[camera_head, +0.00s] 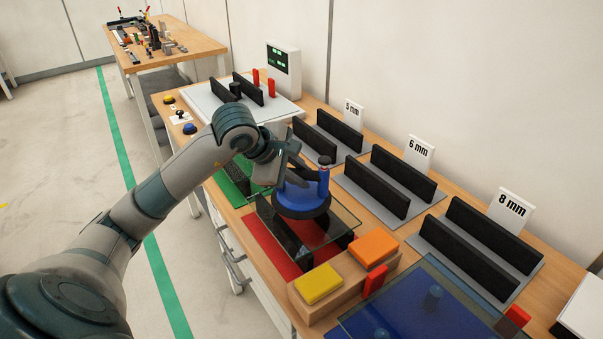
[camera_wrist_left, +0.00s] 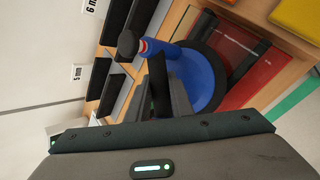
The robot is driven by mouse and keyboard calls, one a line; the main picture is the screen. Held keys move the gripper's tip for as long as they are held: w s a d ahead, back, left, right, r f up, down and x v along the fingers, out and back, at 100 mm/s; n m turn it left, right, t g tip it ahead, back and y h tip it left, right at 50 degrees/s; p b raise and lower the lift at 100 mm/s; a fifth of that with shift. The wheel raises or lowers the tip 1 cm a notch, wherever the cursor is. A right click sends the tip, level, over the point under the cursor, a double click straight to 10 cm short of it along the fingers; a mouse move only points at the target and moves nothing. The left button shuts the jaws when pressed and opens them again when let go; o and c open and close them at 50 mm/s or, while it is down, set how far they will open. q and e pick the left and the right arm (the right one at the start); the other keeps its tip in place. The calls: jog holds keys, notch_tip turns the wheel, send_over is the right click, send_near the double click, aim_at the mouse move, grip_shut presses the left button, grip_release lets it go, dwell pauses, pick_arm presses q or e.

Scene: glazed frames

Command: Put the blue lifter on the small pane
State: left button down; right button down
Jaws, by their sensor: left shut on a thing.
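The blue lifter (camera_head: 300,202) is a round blue cup with a dark rim and an upright blue handle with a red and white band and a dark knob. My left gripper (camera_head: 296,172) is shut on it from the left. The lifter also shows in the left wrist view (camera_wrist_left: 203,75), with the left gripper's fingers (camera_wrist_left: 165,90) at its handle. The small pane (camera_head: 342,223) is clear glass on black supports above a red mat. The lifter's disc is upright over the pane; I cannot tell whether it touches. My right gripper is out of view.
A wooden block with a yellow pad (camera_head: 318,283) and an orange pad (camera_head: 374,247) stands close in front. A larger pane (camera_head: 425,310) lies at the lower right. Black slotted racks labelled 5, 6 and 8 mm (camera_head: 480,240) line the back.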

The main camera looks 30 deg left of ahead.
aim_at(301, 191)
pick_arm(q)
jog(key=shift+f+p, duration=0.8)
jog(key=shift+f, duration=0.95)
jog(key=shift+f, duration=0.15)
jog(key=c, duration=1.6)
grip_release()
jog(key=shift+o, duration=0.2)
